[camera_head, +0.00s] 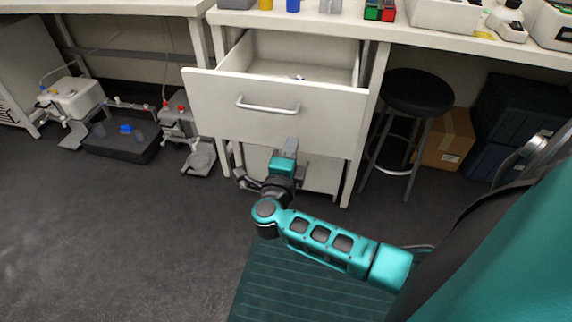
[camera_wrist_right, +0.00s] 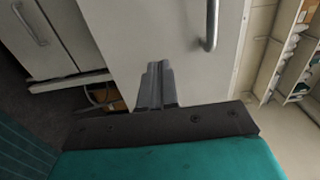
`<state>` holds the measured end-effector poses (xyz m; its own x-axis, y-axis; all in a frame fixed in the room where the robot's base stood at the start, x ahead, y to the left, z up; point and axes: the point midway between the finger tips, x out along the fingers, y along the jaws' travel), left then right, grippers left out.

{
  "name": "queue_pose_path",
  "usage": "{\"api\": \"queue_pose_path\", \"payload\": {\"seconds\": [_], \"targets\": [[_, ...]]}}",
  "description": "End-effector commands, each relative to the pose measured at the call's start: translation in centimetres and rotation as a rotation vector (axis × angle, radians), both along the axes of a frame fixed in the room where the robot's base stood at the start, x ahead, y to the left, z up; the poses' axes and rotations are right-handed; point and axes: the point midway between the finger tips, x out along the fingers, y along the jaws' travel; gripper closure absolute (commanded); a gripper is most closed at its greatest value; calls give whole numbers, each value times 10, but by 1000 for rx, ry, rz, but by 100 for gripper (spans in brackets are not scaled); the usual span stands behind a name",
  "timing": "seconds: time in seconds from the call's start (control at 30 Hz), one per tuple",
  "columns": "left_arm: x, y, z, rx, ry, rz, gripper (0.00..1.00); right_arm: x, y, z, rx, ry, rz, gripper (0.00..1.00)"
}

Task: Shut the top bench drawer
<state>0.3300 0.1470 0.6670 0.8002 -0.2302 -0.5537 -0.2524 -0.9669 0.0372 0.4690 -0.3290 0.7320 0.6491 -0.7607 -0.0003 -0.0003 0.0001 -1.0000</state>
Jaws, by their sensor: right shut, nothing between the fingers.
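The top bench drawer (camera_head: 225,108) stands pulled out of the bench in the head view, with its white front facing me. A silver bar handle (camera_head: 267,105) is fixed across its front, and a small item lies inside. My right gripper (camera_head: 288,150) is shut and empty in front of the lower part of the drawer front. In the right wrist view the shut fingers (camera_wrist_right: 158,75) point at a white panel, with a metal handle (camera_wrist_right: 213,25) to the right of them. I cannot tell whether the fingertips touch the panel. My left gripper is not in view.
A black stool (camera_head: 417,92) and a cardboard box (camera_head: 447,138) stand under the bench to the right. Lab devices and a black platform (camera_head: 120,140) sit on the floor at left. The floor at lower left is clear. Small coloured items stand on the bench top.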

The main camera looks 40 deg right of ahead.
Motion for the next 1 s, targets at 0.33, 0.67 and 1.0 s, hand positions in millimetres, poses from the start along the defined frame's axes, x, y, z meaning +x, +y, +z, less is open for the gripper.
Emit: {"api": "queue_pose_path", "payload": {"seconds": [0.33,0.67,1.0], "targets": [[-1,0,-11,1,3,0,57,32,-37,-1,-1,0,1,100],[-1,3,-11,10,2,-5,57,34,-40,0,0,0,1,100],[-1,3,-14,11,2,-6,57,42,-49,-1,0,0,-2,100]]}}
